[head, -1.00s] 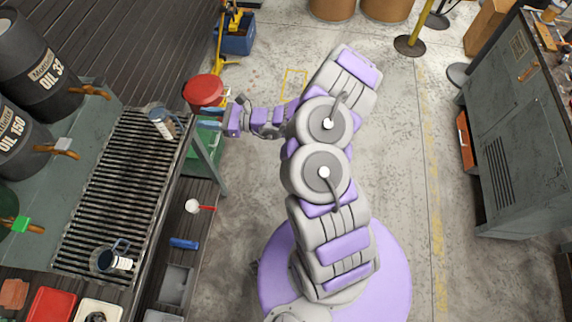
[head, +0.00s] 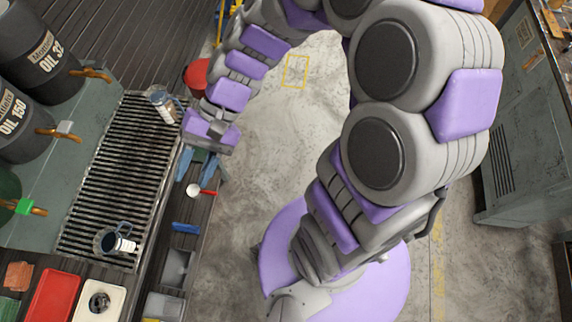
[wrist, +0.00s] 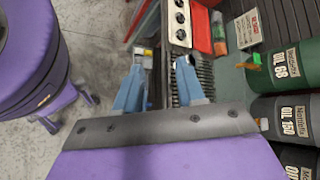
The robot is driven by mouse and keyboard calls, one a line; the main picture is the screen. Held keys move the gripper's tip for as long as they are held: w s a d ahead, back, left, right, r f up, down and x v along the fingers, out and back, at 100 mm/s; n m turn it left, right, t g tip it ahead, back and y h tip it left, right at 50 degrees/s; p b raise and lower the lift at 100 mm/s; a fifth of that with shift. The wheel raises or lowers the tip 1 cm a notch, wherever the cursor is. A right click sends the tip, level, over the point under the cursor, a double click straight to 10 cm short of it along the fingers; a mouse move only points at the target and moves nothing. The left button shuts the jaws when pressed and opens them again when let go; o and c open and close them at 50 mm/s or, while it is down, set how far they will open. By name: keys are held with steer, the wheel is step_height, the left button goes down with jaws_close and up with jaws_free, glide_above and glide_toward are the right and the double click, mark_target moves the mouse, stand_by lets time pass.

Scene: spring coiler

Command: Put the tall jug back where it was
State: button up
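One jug with a pale label (head: 163,106) stands at the far right corner of the slatted grate in the head view. A second jug (head: 112,240), with a dark opening, a blue handle and a white label, is at the near end of the grate. I cannot tell from this steep angle which is the taller. My gripper (head: 198,170) is over the bench's right edge, between the two jugs and to their right, touching neither. In the wrist view its blue fingers (wrist: 160,66) are spread apart with nothing held between them.
A red round object (head: 196,75) stands beyond my gripper. Open floor lies right.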

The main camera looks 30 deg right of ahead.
steer(key=s+d+n+t+h, duration=0.1)
steer(key=s+d+h, duration=0.3)
steer(key=d, duration=0.4)
steer(key=s+d+r+n+t+h, duration=0.1)
steer(key=s+d+n+t+h, duration=0.1)
steer(key=s+d+h, duration=0.3)
steer(key=s+d, duration=0.1)
steer(key=d, duration=0.3)
steer(key=shift+s+h, duration=0.2)
steer(key=shift+h, duration=0.1)
